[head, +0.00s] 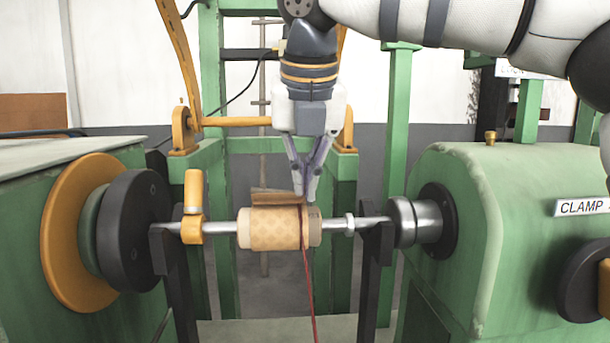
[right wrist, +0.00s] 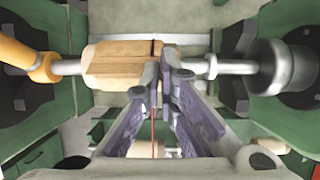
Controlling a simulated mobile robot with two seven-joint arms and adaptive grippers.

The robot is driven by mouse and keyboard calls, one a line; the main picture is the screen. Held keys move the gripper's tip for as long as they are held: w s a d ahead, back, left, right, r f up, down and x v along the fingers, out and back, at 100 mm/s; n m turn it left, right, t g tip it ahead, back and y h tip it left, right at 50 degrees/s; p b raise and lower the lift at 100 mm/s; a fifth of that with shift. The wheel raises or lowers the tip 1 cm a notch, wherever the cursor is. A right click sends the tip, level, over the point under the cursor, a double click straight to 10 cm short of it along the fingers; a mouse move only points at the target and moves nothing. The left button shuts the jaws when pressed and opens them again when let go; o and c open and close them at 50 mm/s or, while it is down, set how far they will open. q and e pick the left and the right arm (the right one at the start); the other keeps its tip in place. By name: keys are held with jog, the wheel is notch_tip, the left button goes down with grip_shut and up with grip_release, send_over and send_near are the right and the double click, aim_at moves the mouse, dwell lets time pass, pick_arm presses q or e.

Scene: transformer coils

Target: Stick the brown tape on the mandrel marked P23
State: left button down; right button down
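The mandrel (head: 270,231) lies level on a steel shaft between two green machine housings. It is wrapped in tan patterned paper and also shows in the right wrist view (right wrist: 120,64). I cannot read a P23 mark on it. A brown strip, which looks like the tape (head: 274,198), stands along its top edge. My right gripper (head: 306,198) points down from above, its fingertips at the right end of the strip, close to the mandrel. Its fingertips (right wrist: 165,72) are close together in the right wrist view; whether they pinch the strip is unclear. My left gripper is not in view.
A red wire (head: 309,280) hangs from the mandrel. An orange collar with a handle (head: 194,205) sits on the shaft at left. Black supports (head: 376,265) hold the shaft. The right housing (head: 490,215) carries a "CLAMP" label (head: 583,206). Green posts stand behind.

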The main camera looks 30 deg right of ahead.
jog(key=shift+f, duration=0.25)
dwell(0.7)
jog(key=c, duration=1.7)
grip_release()
jog(key=shift+o, duration=0.5)
jog(key=o, duration=0.5)
jog(key=shift+r, duration=0.1)
jog(key=shift+r, duration=2.45)
